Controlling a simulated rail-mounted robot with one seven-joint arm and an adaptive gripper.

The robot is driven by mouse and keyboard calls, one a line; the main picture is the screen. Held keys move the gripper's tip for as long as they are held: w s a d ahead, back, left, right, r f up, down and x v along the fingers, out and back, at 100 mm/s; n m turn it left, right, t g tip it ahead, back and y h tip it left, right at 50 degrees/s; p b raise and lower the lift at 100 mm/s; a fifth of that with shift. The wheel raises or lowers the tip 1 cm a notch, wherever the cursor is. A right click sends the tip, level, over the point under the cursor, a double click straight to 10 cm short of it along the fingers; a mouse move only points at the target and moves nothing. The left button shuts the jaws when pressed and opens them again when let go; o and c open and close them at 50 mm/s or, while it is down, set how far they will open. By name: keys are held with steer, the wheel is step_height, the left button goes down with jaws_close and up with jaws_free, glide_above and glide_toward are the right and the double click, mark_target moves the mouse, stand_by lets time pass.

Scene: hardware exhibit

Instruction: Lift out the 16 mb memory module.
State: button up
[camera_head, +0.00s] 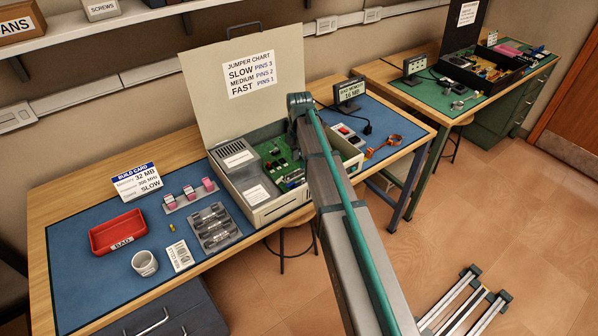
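The open beige computer case (283,210) stands on the blue mat, its lid raised behind it. Inside is a green circuit board (272,153) with small parts. The 16 mb memory module cannot be made out among them; the view is too small and my arm covers part of the case. A dark sign (350,93) behind the case reads 16 MB on its lower line. My arm rises from the bottom of the picture across the right part of the case. My gripper does not show, so its relation to the module cannot be told.
A red tray (118,233) marked BAD, a white cup (145,263), a grey tray of modules (214,228) and a build card (138,180) reading 32 MB are left of the case. The raised lid (205,95) walls off the back. A second bench (455,92) stands right.

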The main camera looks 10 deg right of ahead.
mark_target(299, 172)
steer(key=shift+s+f+p, duration=0.1)
steer(key=shift+f+p, duration=0.9)
steer(key=shift+f, duration=1.45)
jaws_close()
